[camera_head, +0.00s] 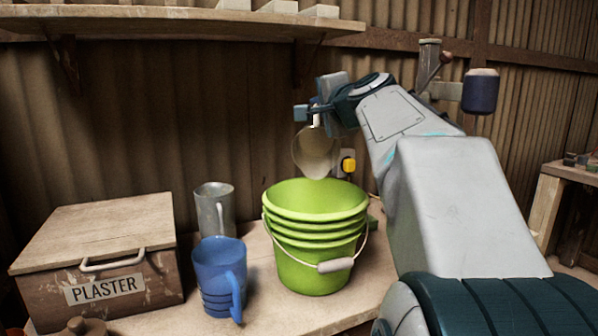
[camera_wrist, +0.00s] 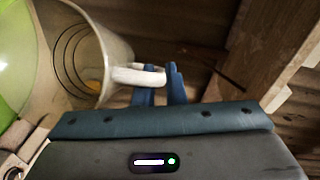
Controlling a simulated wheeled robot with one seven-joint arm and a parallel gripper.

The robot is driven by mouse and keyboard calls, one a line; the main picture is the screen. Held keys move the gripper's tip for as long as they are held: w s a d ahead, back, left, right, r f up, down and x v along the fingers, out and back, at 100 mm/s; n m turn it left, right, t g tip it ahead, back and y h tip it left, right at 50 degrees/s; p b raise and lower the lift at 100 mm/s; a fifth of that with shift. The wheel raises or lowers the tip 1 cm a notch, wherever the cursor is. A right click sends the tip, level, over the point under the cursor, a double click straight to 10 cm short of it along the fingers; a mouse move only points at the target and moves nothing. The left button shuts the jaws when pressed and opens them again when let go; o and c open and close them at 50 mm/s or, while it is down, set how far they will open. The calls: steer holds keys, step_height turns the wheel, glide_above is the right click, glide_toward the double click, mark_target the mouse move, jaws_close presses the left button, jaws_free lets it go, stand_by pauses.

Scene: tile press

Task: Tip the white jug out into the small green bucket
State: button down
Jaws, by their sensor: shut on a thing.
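The white jug (camera_head: 315,153) hangs in the air above the small green bucket (camera_head: 317,228), tipped well over. My gripper (camera_head: 314,112) is shut on its handle; in the wrist view my gripper's two blue fingers (camera_wrist: 160,87) close around the white handle of the jug (camera_wrist: 118,50). Ring lines and a small yellow patch show on the jug there; I cannot tell what the patch is. The bucket stands upright on the bench, and its green edge (camera_wrist: 10,70) shows at the far left of the wrist view. The bucket's inside is mostly hidden. No stream is visible.
A blue jug (camera_head: 219,275) and a grey metal jug (camera_head: 214,210) stand left of the bucket. A wooden plaster box (camera_head: 98,250) sits at the bench's left. A shelf (camera_head: 180,22) runs above along the wall. A yellow-fronted socket (camera_head: 348,165) is behind the bucket.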

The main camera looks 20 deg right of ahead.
mark_target(316, 135)
steer(key=shift+w+d+m+g+p, duration=0.4)
steer(key=shift+w+g+p, duration=0.5)
steer(key=shift+p, duration=2.3)
steer(key=shift+w+d+f, duration=0.15)
steer(key=shift+w+f, duration=0.1)
steer(key=shift+f, duration=0.25)
steer(key=shift+w+d+r+p, duration=0.15)
steer(key=shift+w+p, duration=0.15)
steer(key=shift+p, duration=0.7)
steer(key=w+p, duration=0.1)
steer(key=p, duration=0.2)
steer(key=w+d+f+g+p, duration=0.1)
steer(key=p, duration=0.2)
steer(key=shift+w+d+m+g+y, duration=0.1)
steer(key=shift+w+m+g+y, duration=0.1)
steer(key=shift+m+g+y, duration=0.1)
steer(key=shift+w+d+p, duration=0.15)
steer(key=shift+w+p, duration=0.15)
steer(key=shift+p, duration=0.85)
steer(key=w+g+p, duration=0.1)
steer(key=p, duration=0.5)
steer(key=w+d+g+p, duration=0.1)
steer(key=p, duration=0.4)
steer(key=shift+w+m+g+y+p, duration=0.1)
steer(key=shift+m+g+y+p, duration=0.25)
steer(key=shift+m+g+y, duration=0.05)
